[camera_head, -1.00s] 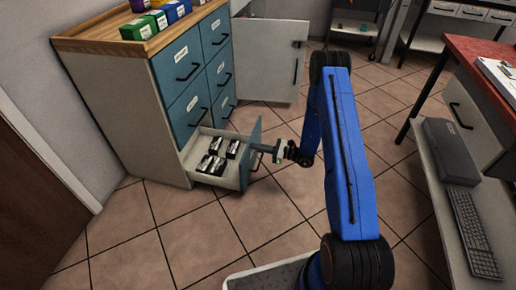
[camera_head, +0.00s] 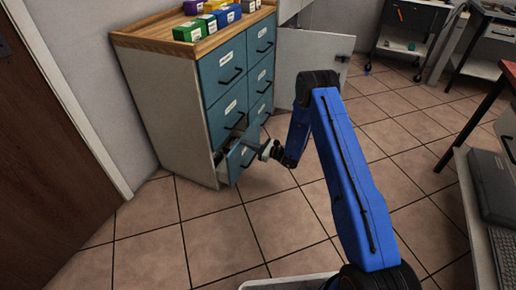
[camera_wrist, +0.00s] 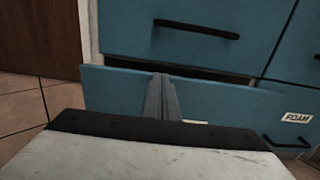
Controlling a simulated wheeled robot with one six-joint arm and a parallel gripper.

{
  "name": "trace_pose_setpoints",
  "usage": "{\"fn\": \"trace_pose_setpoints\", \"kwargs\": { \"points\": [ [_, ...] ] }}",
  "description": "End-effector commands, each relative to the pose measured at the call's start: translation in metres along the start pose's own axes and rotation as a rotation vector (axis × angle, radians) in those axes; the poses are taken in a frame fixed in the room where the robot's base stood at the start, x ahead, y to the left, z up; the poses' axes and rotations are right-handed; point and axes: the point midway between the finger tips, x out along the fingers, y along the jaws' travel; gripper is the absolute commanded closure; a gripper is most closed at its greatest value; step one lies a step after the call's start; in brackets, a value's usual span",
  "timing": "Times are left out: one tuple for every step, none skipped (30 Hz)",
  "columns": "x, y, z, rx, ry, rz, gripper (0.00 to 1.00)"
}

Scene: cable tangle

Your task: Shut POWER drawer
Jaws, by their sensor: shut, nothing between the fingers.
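The bottom-left drawer (camera_head: 238,163) of the teal cabinet stands partly out, with a dark gap above its front in the wrist view (camera_wrist: 115,90). A sliver of a white label shows on it, mostly hidden, so I cannot read POWER. My gripper (camera_head: 250,145) is shut and empty, at the drawer front. In the wrist view the fingers (camera_wrist: 160,92) overlap the front near its top edge; I cannot tell if they touch it. The drawer's handle is hidden.
A label reading FOAM (camera_wrist: 297,118) is on the front to the right. The cabinet (camera_head: 165,110) has several other drawers, which look shut, and coloured boxes (camera_head: 204,27) on top. An open white door (camera_head: 318,75) stands behind. The tiled floor (camera_head: 200,235) in front is clear.

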Motion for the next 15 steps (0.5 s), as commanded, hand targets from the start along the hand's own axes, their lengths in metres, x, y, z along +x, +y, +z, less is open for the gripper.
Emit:
{"fn": "trace_pose_setpoints", "kwargs": {
  "points": [
    [0.009, 0.001, 0.000, -0.002, -0.001, 0.003, 1.00],
    [0.013, 0.001, 0.000, -0.002, -0.001, 0.003, 1.00],
    [0.018, 0.001, 0.000, -0.002, 0.000, 0.002, 1.00],
    [0.021, 0.000, 0.000, -0.002, 0.000, 0.001, 1.00],
    [0.024, 0.000, 0.000, -0.002, 0.000, 0.001, 1.00],
    [0.028, 0.000, 0.000, -0.001, 0.000, 0.001, 1.00],
    [0.030, 0.000, 0.000, -0.001, 0.000, 0.001, 1.00],
    [0.032, 0.001, 0.000, 0.000, 0.000, 0.001, 1.00],
    [0.034, 0.001, -0.001, 0.000, 0.000, 0.001, 1.00],
    [0.035, 0.000, -0.001, 0.000, 0.000, 0.001, 1.00],
    [0.036, 0.000, -0.001, 0.000, 0.000, 0.001, 1.00],
    [0.037, 0.000, -0.001, 0.000, 0.000, 0.001, 1.00],
    [0.037, 0.000, -0.001, 0.000, 0.000, 0.001, 1.00],
    [0.038, 0.000, -0.001, 0.000, 0.000, 0.001, 1.00],
    [0.038, 0.000, -0.001, 0.000, 0.000, 0.000, 1.00]
  ]
}}
